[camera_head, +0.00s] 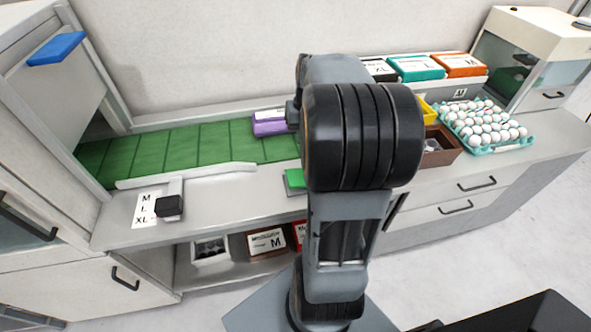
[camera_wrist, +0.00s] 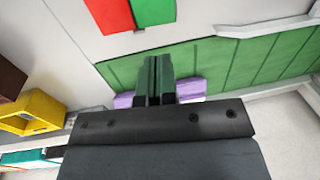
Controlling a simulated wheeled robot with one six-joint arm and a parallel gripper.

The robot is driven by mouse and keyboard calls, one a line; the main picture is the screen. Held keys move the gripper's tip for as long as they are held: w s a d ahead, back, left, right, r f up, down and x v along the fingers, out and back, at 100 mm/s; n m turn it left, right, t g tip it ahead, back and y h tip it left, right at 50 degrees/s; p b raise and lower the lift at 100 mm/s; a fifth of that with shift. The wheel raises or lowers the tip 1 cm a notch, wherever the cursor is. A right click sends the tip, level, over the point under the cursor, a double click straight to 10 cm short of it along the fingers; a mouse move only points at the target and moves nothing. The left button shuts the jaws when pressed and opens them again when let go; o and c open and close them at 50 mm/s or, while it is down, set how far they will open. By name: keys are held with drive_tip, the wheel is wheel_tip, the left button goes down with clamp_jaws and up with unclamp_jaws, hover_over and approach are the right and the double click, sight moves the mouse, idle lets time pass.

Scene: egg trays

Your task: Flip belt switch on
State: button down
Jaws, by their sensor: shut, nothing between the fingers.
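A green plate (camera_head: 295,181), which looks like part of the belt switch, lies on the counter in front of the green belt (camera_head: 190,146). In the wrist view a green half (camera_wrist: 153,12) and a red half (camera_wrist: 109,14) show side by side at the top edge, cut off. In the head view my arm hides the red half. My gripper (camera_wrist: 153,62) is shut and empty, its fingertips over the green belt and short of the plate in the picture. In the head view the arm mostly hides the gripper. Whether the fingers touch anything cannot be told.
A purple box (camera_head: 270,123) stands at the belt's end, close to the gripper. A black knob (camera_head: 169,206) stands by the size label (camera_head: 145,207). A yellow box (camera_wrist: 33,112) and an egg tray (camera_head: 518,144) are on the other side. The counter around the plate is clear.

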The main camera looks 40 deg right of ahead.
sight(294, 176)
drive_tip(key=f, duration=0.4)
drive_tip(key=a+f, duration=0.1)
drive_tip(key=f, duration=0.9)
drive_tip(key=shift+w+a, duration=0.35)
drive_tip(key=shift+w, duration=0.05)
